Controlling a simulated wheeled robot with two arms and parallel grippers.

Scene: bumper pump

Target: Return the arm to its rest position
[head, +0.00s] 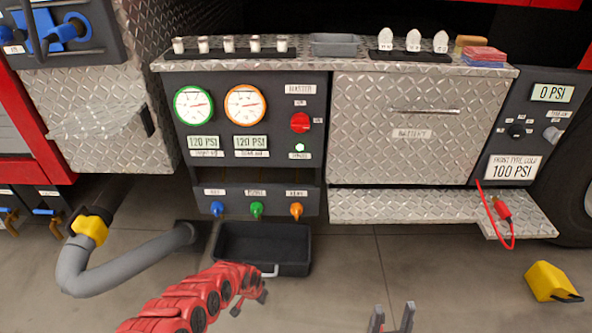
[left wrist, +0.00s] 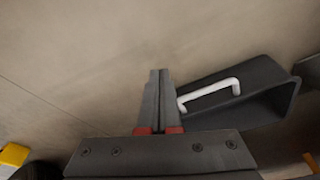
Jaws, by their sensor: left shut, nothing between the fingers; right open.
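My left arm (head: 190,303) is red and reaches in from the lower left in the head view. Its gripper (head: 263,292) is just in front of the black bin (head: 262,231), near the bin's white handle (head: 270,271). In the left wrist view the left gripper (left wrist: 160,73) has its fingers together with nothing between them. The white handle (left wrist: 208,92) and the black bin (left wrist: 255,80) are to the right of the fingers there; contact cannot be told. My right gripper (head: 392,318) is open and empty at the bottom edge of the head view, over bare floor.
The truck's pump panel (head: 222,170) has gauges and coloured knobs. A grey hose (head: 125,262) with a yellow coupling (head: 90,229) lies at left. A diamond-plate step (head: 405,206), a red cable (head: 503,210) and a yellow wedge (head: 551,281) are at right. The middle floor is clear.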

